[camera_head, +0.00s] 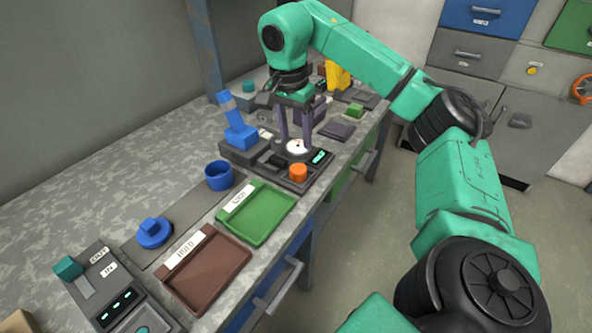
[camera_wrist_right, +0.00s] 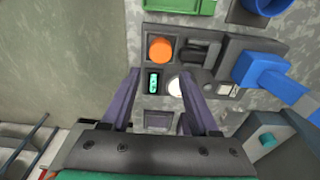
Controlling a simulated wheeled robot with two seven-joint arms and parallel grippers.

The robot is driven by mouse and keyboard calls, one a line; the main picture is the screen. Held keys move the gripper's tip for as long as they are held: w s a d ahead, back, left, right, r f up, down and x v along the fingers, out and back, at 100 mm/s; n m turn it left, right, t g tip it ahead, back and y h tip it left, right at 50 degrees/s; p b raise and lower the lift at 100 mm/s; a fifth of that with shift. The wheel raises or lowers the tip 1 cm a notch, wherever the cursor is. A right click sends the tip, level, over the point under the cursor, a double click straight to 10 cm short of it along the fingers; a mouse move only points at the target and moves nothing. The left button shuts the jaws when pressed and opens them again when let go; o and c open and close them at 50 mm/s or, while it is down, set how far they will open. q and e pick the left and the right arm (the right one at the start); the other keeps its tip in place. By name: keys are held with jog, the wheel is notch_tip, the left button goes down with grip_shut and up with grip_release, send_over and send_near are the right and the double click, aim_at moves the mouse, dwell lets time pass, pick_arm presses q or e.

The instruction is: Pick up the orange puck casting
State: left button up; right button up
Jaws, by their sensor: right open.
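The orange puck casting (camera_head: 298,172) sits on the front corner of a dark grey gauge station (camera_head: 283,187) on the bench. It also shows in the right wrist view (camera_wrist_right: 160,49), round and unobstructed. My right gripper (camera_head: 295,142) points down over the station with its purple fingers apart and nothing between them that I can see held. In the right wrist view its fingertips (camera_wrist_right: 160,73) lie just short of the puck, nearer the green display (camera_wrist_right: 153,82) and white dial (camera_wrist_right: 175,86). The puck is apart from the fingers. My left gripper is not in view.
A blue clamp-like device (camera_head: 239,133) stands beside the station. A blue cup (camera_head: 219,175), a green tray (camera_head: 259,214) and a brown tray (camera_head: 209,269) lie nearby. A yellow object (camera_head: 336,76) stands behind my right arm. The bench's wall side is bare.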

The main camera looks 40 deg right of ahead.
jog(key=f, duration=0.3)
jog(key=d+f, duration=0.1)
jog(key=f, duration=0.6)
jog(key=shift+w+d+f, duration=0.15)
jog(key=shift+w+f, duration=0.05)
grip_shut()
notch_tip(320, 180, up, 11)
notch_tip(320, 180, up, 9)
jog(key=p, duration=0.6)
send_over(298, 168)
jog(key=shift+s+r, duration=0.1)
